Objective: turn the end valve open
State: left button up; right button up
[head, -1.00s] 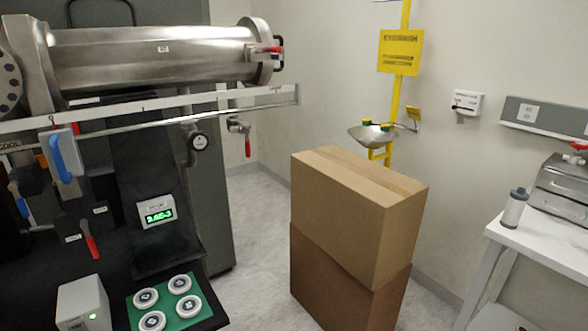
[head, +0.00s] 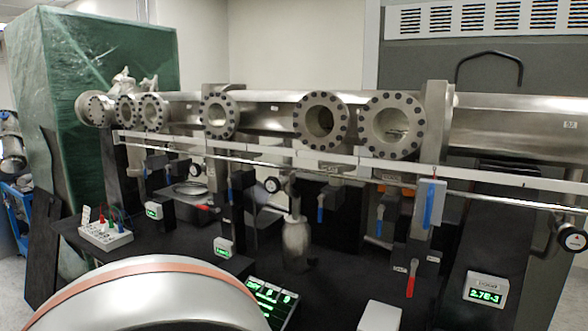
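The long steel vacuum tube (head: 270,118) runs across the head view with several round bolted flanges. Below it are valves with levers: a large blue lever (head: 429,203), a blue lever (head: 320,210), another blue lever (head: 380,222), a red lever (head: 411,278) hanging down, and a red lever (head: 202,207) at the left. I cannot tell which of these, if any, is the end valve. The red-handled parts at the tube's right end, seen earlier, are out of view. Neither of my grippers is in view.
A pale rail (head: 340,165) runs along the tube's front. A green wrapped crate (head: 90,60) stands left. A pale dome with a copper band fills the lower left.

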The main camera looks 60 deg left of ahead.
aim_at(195, 169)
jog(key=u, duration=2.6)
